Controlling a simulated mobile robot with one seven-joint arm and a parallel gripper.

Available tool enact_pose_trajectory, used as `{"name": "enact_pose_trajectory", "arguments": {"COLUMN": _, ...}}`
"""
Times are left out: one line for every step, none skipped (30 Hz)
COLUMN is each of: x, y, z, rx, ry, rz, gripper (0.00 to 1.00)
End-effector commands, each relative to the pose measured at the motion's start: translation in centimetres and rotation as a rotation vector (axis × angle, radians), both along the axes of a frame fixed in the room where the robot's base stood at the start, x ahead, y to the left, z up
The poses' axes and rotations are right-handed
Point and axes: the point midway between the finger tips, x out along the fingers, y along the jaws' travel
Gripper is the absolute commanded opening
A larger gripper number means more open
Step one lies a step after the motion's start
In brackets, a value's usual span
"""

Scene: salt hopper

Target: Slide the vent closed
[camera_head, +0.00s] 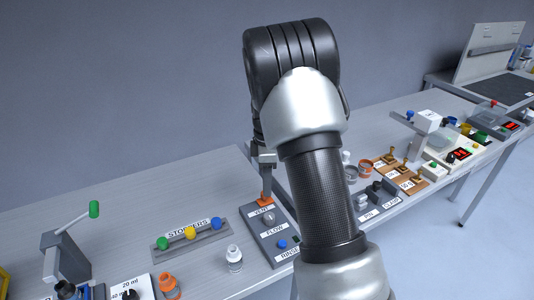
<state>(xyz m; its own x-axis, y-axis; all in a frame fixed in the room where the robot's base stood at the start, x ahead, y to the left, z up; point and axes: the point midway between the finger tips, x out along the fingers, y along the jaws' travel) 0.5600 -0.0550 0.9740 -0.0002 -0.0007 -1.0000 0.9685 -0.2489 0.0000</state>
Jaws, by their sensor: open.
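The panel (277,250) lies on the grey bench, with labels VENT, FLOW and one below that I read as RINSE. An orange piece (263,199) sits at the panel's far end by the VENT label (262,211); it looks like the vent's slide. My gripper (266,178) points down right over this orange piece. Its fingers are small here, and I cannot tell whether they touch the piece. My arm hides part of the panel's right side and the bench behind it. How far the vent is open cannot be made out.
A grey round knob (269,219) and a blue knob (282,244) stand nearer on the panel. Left are a STOPPERS rack (189,234), a white bottle (234,259) and a green-handled lever (92,210). Right of my arm is a PIN/CLOUD-labelled block (376,207).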

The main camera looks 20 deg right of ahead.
Motion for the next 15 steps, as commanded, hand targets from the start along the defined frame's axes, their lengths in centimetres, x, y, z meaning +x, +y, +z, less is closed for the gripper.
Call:
{"name": "enact_pose_trajectory", "arguments": {"x": 0.2, "y": 0.0, "z": 1.4, "rx": 0.0, "ry": -0.006, "rz": -0.001, "gripper": 0.42}}
{"name": "enact_pose_trajectory", "arguments": {"x": 0.2, "y": 0.0, "z": 2.2, "rx": -0.001, "ry": -0.006, "rz": -0.001, "gripper": 0.42}}
{"name": "enact_pose_trajectory", "arguments": {"x": 0.2, "y": 0.0, "z": 3.2, "rx": -0.001, "ry": -0.007, "rz": -0.001, "gripper": 0.42}}
{"name": "enact_pose_trajectory", "arguments": {"x": 0.2, "y": 0.0, "z": 4.0, "rx": 0.0, "ry": -0.007, "rz": -0.001, "gripper": 0.42}}
{"name": "enact_pose_trajectory", "arguments": {"x": 0.2, "y": 0.0, "z": 4.7, "rx": 0.0, "ry": -0.007, "rz": 0.0, "gripper": 0.42}}
{"name": "enact_pose_trajectory", "arguments": {"x": 0.1, "y": 0.0, "z": 5.7, "rx": -0.001, "ry": -0.006, "rz": 0.0, "gripper": 0.42}}
{"name": "enact_pose_trajectory", "arguments": {"x": 0.1, "y": -0.1, "z": 6.5, "rx": -0.001, "ry": -0.007, "rz": 0.0, "gripper": 0.42}}
{"name": "enact_pose_trajectory", "arguments": {"x": 0.2, "y": -0.1, "z": 7.3, "rx": -0.001, "ry": -0.008, "rz": -0.001, "gripper": 0.42}}
{"name": "enact_pose_trajectory", "arguments": {"x": 0.1, "y": -0.1, "z": 8.2, "rx": -0.001, "ry": -0.006, "rz": -0.002, "gripper": 0.42}}
{"name": "enact_pose_trajectory", "arguments": {"x": 0.1, "y": -0.1, "z": 8.9, "rx": -0.001, "ry": -0.007, "rz": -0.002, "gripper": 0.42}}
{"name": "enact_pose_trajectory", "arguments": {"x": 0.1, "y": -0.1, "z": 9.6, "rx": -0.001, "ry": -0.006, "rz": -0.002, "gripper": 0.42}}
{"name": "enact_pose_trajectory", "arguments": {"x": 0.1, "y": -0.1, "z": 10.4, "rx": -0.001, "ry": -0.006, "rz": -0.001, "gripper": 0.42}}
{"name": "enact_pose_trajectory", "arguments": {"x": 0.1, "y": -0.1, "z": 10.9, "rx": -0.001, "ry": -0.005, "rz": -0.001, "gripper": 0.42}}
{"name": "enact_pose_trajectory", "arguments": {"x": 0.1, "y": -0.1, "z": 11.5, "rx": -0.001, "ry": -0.006, "rz": 0.0, "gripper": 0.42}}
{"name": "enact_pose_trajectory", "arguments": {"x": 0.1, "y": -0.1, "z": 12.2, "rx": -0.001, "ry": -0.005, "rz": 0.0, "gripper": 0.42}}
